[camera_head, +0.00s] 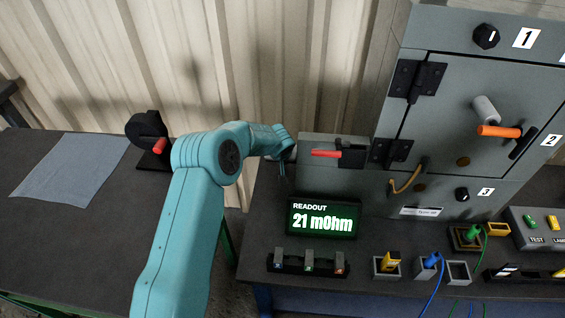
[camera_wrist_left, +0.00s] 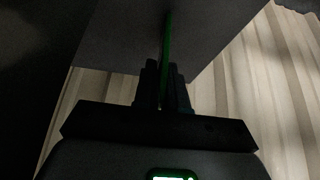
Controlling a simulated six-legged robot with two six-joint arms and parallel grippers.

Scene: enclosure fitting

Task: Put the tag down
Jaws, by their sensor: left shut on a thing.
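My left gripper (camera_wrist_left: 166,75) is shut on a thin green piece (camera_wrist_left: 167,45), the tag seen edge-on, which stands out past the fingertips. In the head view the left gripper (camera_head: 284,168) is small and dark at the end of the teal arm, beside the left side of the grey enclosure (camera_head: 455,95). The tag cannot be made out in the head view, and its face is hidden. In the wrist view a dark flat surface (camera_wrist_left: 120,45) lies behind the tag. I cannot tell whether the tag touches it. My right gripper is not in view.
The readout (camera_head: 323,219) shows 21 mOhm on the right bench. A black rack (camera_head: 308,263) and several small sockets and plugs stand along its front. A red-handled switch (camera_head: 340,153) is close to the gripper. A blue cloth (camera_head: 72,166) lies on the left bench, with bare space around it.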

